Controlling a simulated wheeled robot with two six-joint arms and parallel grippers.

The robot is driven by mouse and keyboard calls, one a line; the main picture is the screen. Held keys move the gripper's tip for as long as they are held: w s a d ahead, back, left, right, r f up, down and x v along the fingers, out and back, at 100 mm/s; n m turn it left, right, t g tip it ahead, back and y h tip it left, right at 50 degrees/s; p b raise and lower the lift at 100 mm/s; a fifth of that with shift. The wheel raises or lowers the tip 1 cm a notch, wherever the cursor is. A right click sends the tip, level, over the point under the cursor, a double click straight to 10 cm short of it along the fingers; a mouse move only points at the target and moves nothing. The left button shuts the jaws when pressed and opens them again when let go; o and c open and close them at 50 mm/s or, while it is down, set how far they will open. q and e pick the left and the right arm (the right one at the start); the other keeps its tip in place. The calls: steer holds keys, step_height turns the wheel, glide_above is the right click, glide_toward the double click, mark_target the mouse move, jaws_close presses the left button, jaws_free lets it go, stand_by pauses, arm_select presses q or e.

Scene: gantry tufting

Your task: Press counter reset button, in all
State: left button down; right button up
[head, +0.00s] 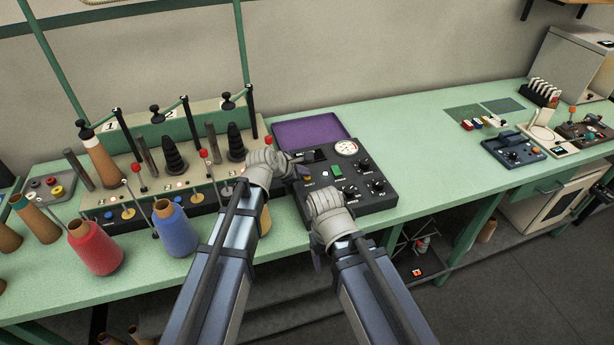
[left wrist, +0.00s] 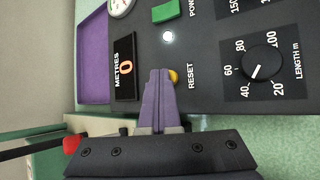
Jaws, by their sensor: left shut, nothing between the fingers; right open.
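The black control box (head: 378,205) stands on the green bench in front of me. In the left wrist view its reset button (left wrist: 174,77), small and yellow, sits beside the RESET label, partly covered by my left fingers. The metres counter (left wrist: 125,67) shows an orange 0. My left gripper (head: 301,168) is shut and empty over the box's left part; its purple fingertips (left wrist: 158,76) are right at the button. I cannot tell whether they touch it. My right gripper (head: 317,256) is open, low at the box's front edge, its fingers mostly hidden.
The box also carries a green power button (left wrist: 168,12), a length dial (left wrist: 263,62) and a gauge (head: 346,148). A purple tray (head: 308,130) lies behind it. A yarn rack with cones, including red (head: 95,247) and blue (head: 175,230), stands left.

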arm_select(q)
steer(key=shift+r+p, duration=0.85)
steer(key=shift+r, duration=0.1)
step_height(320, 180, up, 5)
steer(key=p, duration=0.5)
stand_by(0.6)
